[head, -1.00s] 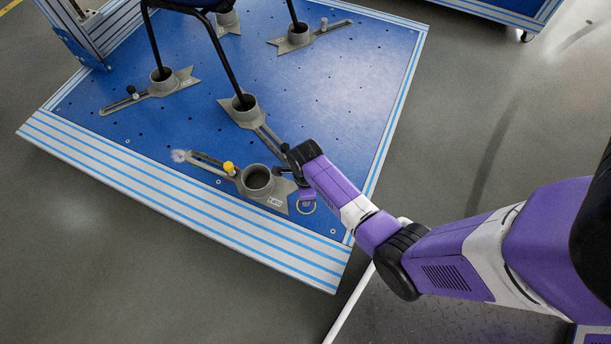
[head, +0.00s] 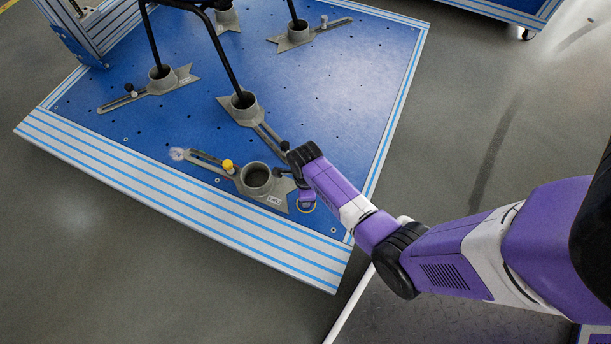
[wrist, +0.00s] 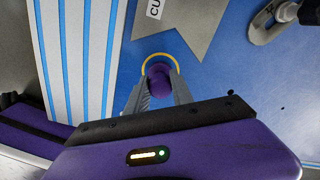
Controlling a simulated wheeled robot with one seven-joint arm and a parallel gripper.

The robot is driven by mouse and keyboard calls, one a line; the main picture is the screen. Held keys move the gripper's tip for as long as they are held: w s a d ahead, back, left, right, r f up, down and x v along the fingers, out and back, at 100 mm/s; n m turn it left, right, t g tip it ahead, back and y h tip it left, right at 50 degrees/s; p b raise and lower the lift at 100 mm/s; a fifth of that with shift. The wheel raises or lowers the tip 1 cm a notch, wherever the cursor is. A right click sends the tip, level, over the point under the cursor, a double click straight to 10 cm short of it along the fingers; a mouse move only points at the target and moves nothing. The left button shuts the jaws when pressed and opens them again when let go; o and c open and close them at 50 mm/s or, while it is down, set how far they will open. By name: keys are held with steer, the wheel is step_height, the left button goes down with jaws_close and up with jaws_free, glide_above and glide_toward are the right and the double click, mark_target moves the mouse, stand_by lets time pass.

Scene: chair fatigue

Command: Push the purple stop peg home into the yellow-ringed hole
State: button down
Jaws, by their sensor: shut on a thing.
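The purple stop peg (wrist: 158,82) shows in the wrist view between my gripper's two grey fingers. My gripper (wrist: 160,92) is shut on it. The yellow ring (wrist: 174,59) on the blue plate shows just beyond the peg, curving around its far side. The hole inside the ring is hidden behind the peg, and I cannot tell how deep the peg sits. In the head view my gripper (head: 307,197) is low over the plate, beside the empty grey cup, with part of the yellow ring (head: 306,210) showing just below it.
The grey cup (head: 257,175) with its pointed base plate and yellow knob (head: 228,166) is just left of my gripper. Black chair legs (head: 226,58) stand in other cups behind. The striped platform edge (head: 180,205) is in front. Blue plate to the right is clear.

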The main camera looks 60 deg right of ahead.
steer(key=shift+f, duration=0.4)
steer(key=c, duration=1)
jaws_free()
steer(key=shift+c, duration=0.2)
step_height(320, 180, up, 8)
steer(key=p, duration=0.4)
steer(key=shift+f, duration=0.1)
